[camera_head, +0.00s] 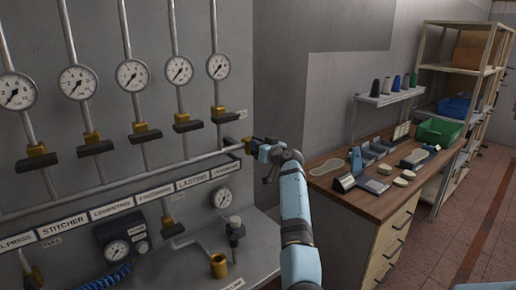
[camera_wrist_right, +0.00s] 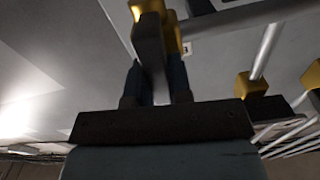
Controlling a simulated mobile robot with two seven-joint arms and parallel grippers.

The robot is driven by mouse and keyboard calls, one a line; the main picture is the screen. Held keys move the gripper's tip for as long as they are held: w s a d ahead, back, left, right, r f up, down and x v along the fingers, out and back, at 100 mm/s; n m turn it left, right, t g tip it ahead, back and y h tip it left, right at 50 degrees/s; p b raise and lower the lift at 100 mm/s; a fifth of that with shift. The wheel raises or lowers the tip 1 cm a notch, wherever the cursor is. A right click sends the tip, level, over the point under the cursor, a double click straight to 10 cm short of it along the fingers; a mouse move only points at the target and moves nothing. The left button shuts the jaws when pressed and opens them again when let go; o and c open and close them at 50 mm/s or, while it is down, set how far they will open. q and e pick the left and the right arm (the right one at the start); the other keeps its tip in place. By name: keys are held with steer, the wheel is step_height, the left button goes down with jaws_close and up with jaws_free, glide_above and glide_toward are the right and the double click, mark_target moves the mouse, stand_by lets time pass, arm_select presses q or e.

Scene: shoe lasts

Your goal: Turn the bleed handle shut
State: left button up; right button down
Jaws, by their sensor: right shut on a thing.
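The bleed valve is a brass fitting (camera_head: 248,145) at the right end of the long horizontal pipe on the grey wall panel. In the right wrist view its brass body (camera_wrist_right: 170,28) is at the top, with a dark grey bar handle (camera_wrist_right: 150,45) running down between my fingers. My right gripper (camera_head: 264,150) is at this fitting, shut on the handle; in the right wrist view the two dark fingers (camera_wrist_right: 153,85) flank the bar. In the head view the gripper hides most of the handle. My left gripper is in neither view.
Several gauges (camera_head: 132,76) with brass valves and dark handles (camera_head: 187,126) line the panel to the left. A wooden workbench (camera_head: 335,160) stands at right.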

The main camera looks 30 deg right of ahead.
steer(key=shift+d+f+m+b, duration=0.15)
steer(key=shift+m+b, duration=0.25)
steer(key=shift+m, duration=0.8)
steer(key=m+p, duration=0.1)
steer(key=m, duration=0.2)
steer(key=shift+d+m, duration=0.15)
steer(key=shift+m, duration=0.25)
steer(key=m+p, duration=0.1)
steer(key=m, duration=0.2)
steer(key=shift+d+m, duration=0.1)
steer(key=shift+m, duration=0.2)
steer(key=m+p, duration=0.1)
steer(key=m, duration=0.1)
steer(key=shift+f+m, duration=0.1)
steer(key=shift+m, duration=0.2)
steer(key=shift+d+f+m+p, duration=0.15)
steer(key=shift+m+p, duration=0.5)
steer(key=shift+m, duration=0.45)
steer(key=shift+a+f+m+p, duration=0.15)
steer(key=shift+m+p, duration=0.45)
steer(key=shift+m, duration=0.5)
steer(key=shift+d, duration=0.1)
